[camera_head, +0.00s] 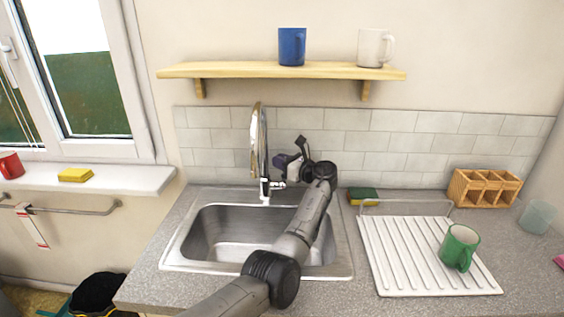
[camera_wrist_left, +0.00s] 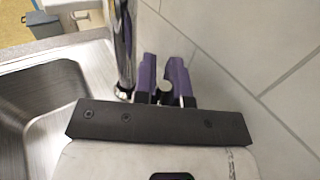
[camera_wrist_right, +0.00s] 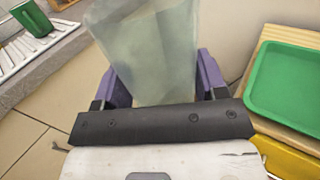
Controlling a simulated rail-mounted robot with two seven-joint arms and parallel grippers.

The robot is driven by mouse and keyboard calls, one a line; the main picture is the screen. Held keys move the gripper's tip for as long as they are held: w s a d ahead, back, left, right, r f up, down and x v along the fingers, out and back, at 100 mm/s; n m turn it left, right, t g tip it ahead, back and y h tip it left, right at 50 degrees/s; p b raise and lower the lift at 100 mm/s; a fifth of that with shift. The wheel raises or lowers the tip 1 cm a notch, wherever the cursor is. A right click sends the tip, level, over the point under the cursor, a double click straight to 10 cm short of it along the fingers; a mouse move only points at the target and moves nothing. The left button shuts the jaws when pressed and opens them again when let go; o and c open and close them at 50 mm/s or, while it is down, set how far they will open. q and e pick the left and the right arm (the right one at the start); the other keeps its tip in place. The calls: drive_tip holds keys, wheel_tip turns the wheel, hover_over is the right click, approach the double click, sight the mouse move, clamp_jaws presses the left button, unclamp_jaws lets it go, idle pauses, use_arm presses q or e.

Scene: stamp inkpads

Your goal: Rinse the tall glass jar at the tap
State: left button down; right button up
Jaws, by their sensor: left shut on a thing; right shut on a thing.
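The chrome tap (camera_head: 257,150) stands behind the sink (camera_head: 215,232); no water stream is visible. My left gripper (camera_head: 283,161) is beside the tap near the tiled wall. In the left wrist view, its purple fingers (camera_wrist_left: 166,85) are shut on a small grey rounded part (camera_wrist_left: 165,91), which looks like the tap lever, next to the tap column (camera_wrist_left: 123,50). In the right wrist view, my right gripper (camera_wrist_right: 156,88) is shut on the tall glass jar (camera_wrist_right: 150,45), greenish and see-through, with a finger on each side. The head view does not show this gripper or jar.
A white drainer (camera_head: 390,260) with a green mug (camera_head: 459,247) is right of the sink. A clear tumbler (camera_head: 537,216) and wooden rack (camera_head: 484,188) stand farther right. A shelf (camera_head: 230,70) hangs above. In the right wrist view, a green tray (camera_wrist_right: 285,85) lies beside the jar.

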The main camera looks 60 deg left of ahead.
use_arm(q)
drive_tip(key=shift+s+d+r+n+y+p, duration=0.2)
drive_tip(key=shift+s+d+n+y+p, duration=0.1)
drive_tip(key=shift+p, duration=0.5)
use_arm(e)
drive_tip(key=shift+r, duration=0.8)
use_arm(q)
drive_tip(key=shift+d+f+n, duration=0.15)
drive_tip(key=shift+d+n, duration=0.05)
drive_tip(key=shift+n, duration=0.1)
use_arm(e)
drive_tip(key=shift+r, duration=0.25)
drive_tip(key=shift+f, duration=0.1)
use_arm(q)
drive_tip(key=c, duration=1.2)
unclamp_jaws()
drive_tip(key=shift+o, duration=0.2)
